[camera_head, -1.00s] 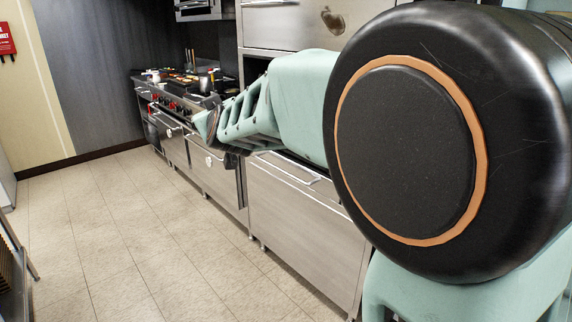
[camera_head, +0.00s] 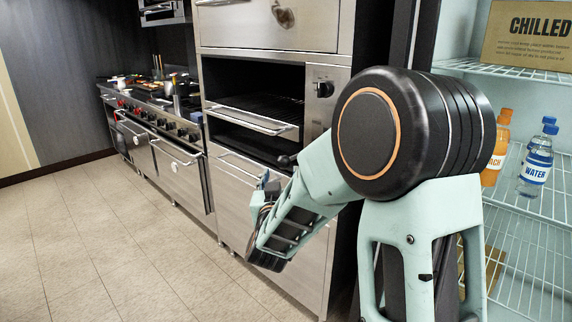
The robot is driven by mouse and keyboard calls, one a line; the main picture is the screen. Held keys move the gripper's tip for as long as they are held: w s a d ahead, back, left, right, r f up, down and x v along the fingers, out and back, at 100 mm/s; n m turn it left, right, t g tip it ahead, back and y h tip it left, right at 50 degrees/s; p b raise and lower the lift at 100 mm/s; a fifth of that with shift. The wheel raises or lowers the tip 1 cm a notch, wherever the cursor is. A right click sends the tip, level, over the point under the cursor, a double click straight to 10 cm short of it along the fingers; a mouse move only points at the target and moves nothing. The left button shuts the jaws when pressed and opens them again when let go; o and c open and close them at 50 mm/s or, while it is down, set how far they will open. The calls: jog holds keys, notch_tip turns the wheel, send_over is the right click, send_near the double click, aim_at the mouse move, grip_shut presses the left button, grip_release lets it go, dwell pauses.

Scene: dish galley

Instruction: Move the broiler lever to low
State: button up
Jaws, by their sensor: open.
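The broiler is the tall steel unit (camera_head: 225,82) in the middle, with an open front and a wire grate inside. A dark lever with a rounded black end (camera_head: 286,160) sticks out at its lower right, just above my forearm. Its base is hidden, and I cannot tell its setting. My gripper (camera_head: 266,184) is small and partly hidden by my own arm. It is open and appears empty, in front of the lower steel door and left of and below the lever end, apart from it in the picture.
A black knob (camera_head: 324,89) is on the broiler's right panel. A range (camera_head: 165,125) with several pans and knobs stands at left. An open chilled shelf (camera_head: 535,205) with bottles is at right. The tiled floor (camera_head: 110,240) is clear at left.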

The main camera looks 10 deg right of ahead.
aim_at(282, 165)
jog(key=x, duration=0.8)
jog(key=shift+a, duration=0.1)
grip_shut()
